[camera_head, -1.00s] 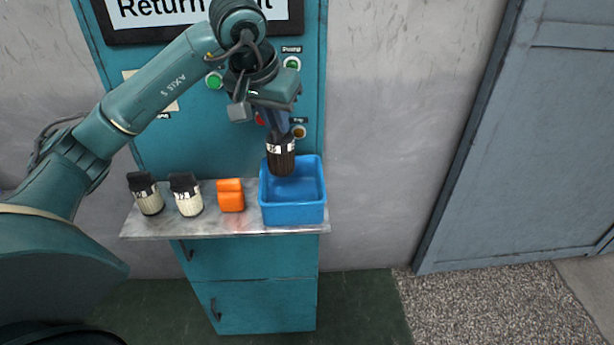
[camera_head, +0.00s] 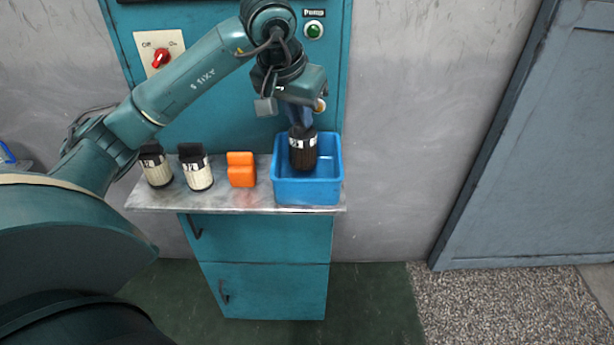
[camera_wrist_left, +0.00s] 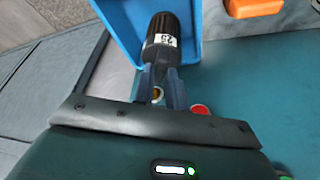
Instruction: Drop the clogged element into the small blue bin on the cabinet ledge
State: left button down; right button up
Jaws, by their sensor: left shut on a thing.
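The clogged element (camera_head: 304,153) is a dark brown cylinder with a black cap and a white label. My left gripper (camera_head: 301,122) is shut on its cap and holds it upright, with its lower part inside the small blue bin (camera_head: 308,191). The bin stands at the right end of the cabinet ledge (camera_head: 225,201). In the left wrist view the element (camera_wrist_left: 162,45) sits between the fingers of the gripper (camera_wrist_left: 162,82), with the blue bin wall (camera_wrist_left: 122,27) around it. Whether the element touches the bin floor is hidden. My right gripper is not in view.
Two pale filter elements with black caps (camera_head: 157,171) (camera_head: 197,173) and an orange block (camera_head: 241,170) stand on the ledge left of the bin. The teal cabinet panel behind has a red switch (camera_head: 161,58) and a green button (camera_head: 314,30). A grey door (camera_head: 530,150) is at right.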

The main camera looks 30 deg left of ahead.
pick_arm(q)
jog(key=c, duration=1.3)
grip_release()
jog(key=shift+c, duration=0.2)
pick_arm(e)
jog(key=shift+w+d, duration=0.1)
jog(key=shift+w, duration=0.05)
pick_arm(q)
jog(key=p+v, duration=0.1)
jog(key=v, duration=1.2)
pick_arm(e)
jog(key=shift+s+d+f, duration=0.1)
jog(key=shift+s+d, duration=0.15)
pick_arm(q)
jog(key=shift+s+r, duration=0.1)
